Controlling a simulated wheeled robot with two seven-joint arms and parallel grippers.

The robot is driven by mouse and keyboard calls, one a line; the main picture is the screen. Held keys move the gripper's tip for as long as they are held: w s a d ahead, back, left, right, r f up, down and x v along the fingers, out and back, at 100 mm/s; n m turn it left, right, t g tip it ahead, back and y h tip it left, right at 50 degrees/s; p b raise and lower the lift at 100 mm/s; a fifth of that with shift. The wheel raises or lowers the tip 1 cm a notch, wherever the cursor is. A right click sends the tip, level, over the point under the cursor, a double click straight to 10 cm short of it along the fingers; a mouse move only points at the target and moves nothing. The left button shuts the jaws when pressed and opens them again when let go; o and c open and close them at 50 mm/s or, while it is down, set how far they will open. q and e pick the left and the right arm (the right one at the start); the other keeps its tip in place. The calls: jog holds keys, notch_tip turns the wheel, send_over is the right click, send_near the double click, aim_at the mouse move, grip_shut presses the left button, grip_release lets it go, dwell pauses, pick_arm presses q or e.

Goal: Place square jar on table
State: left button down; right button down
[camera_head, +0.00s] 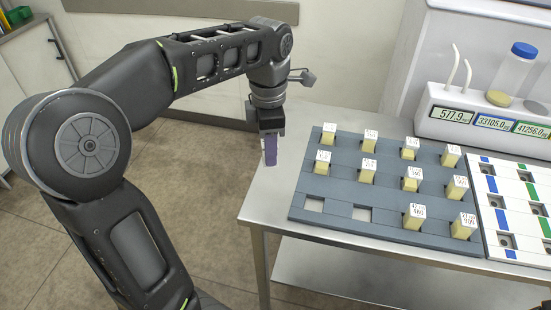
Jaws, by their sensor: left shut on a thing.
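My left gripper (269,128) comes in from the left and points down near the table's left edge. It is shut on a purple-sided thing with a pale edge (270,150), which may be the square jar; the fingers hide part of it. The held thing hangs upright, apart from the rack and left of it. The metal table (266,196) stands at the right, with a bare strip along its left side. My right gripper is not in view.
A grey-blue rack (337,222) holds several yellow jars with white labelled tops; two front-left slots are empty. A white tray (515,215) with blue and green strips sits right of it. A scale unit (470,120) with displays and a blue-capped bottle (512,70) stand behind.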

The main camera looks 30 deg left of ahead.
pick_arm(q)
jog(key=shift+a+f, duration=0.15)
jog(key=shift+f, duration=0.35)
notch_tip(320, 180, down, 5)
jog(key=shift+f, duration=0.2)
jog(key=shift+f, duration=1.85)
jog(key=shift+f, duration=0.15)
jog(key=c, duration=1)
grip_release()
jog(key=shift+c, duration=0.2)
